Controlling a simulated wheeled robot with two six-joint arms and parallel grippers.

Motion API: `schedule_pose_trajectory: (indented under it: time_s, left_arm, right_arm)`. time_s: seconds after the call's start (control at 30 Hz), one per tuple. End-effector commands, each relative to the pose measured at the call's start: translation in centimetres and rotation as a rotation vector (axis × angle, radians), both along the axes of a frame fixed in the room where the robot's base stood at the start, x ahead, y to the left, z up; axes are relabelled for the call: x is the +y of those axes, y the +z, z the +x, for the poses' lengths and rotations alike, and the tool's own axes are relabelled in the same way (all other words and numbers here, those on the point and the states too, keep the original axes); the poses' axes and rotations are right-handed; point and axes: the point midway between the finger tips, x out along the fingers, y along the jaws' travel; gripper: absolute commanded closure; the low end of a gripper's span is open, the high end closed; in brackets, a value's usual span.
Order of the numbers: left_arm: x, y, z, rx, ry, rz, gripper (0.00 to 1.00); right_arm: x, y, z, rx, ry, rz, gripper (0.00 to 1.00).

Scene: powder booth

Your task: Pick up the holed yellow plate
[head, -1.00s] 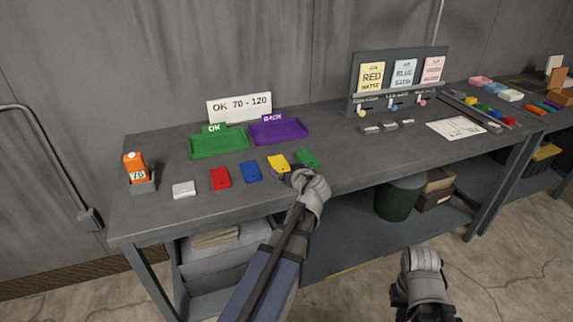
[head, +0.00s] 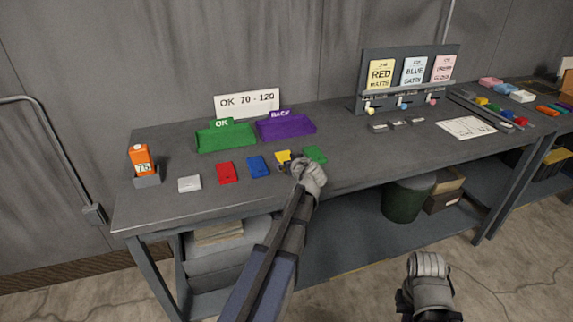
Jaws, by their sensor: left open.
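The yellow plate (head: 282,155) lies on the grey workbench (head: 220,215), in a row between a blue plate (head: 258,167) and a green plate (head: 315,154). My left gripper (head: 290,167) is open at its near right edge and hides part of it. Its hole is too small or hidden to make out. I cannot tell whether the fingers touch the plate. My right gripper (head: 428,275) hangs low over the floor in front of the bench; its fingers cannot be made out.
A red plate (head: 227,173) and a white plate (head: 189,184) lie farther left, beside an orange gauge (head: 141,158) in its holder. Green (head: 226,142) and purple (head: 287,131) trays stand behind the row. The bench's front strip is clear.

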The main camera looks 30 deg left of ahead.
Motion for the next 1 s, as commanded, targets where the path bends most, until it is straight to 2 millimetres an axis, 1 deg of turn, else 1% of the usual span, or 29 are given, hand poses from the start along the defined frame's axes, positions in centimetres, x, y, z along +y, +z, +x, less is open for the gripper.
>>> schedule_pose_trajectory:
  time_s: [0.17,0.2,1.0]
  left_arm:
    - [0.05,0.03,-0.01,0.0,0.0,0.0,0.0]
    - [0.04,0.03,-0.01,0.0,0.0,0.0,0.02]
    - [0.03,0.02,-0.03,0.001,0.0,-0.001,0.92]
  right_arm:
    - [0.0,0.03,0.0,0.0,0.0,0.0,1.0]
    - [0.0,0.03,0.0,0.0,0.0,0.0,1.0]
    - [0.0,0.03,0.0,0.0,0.0,0.0,1.0]
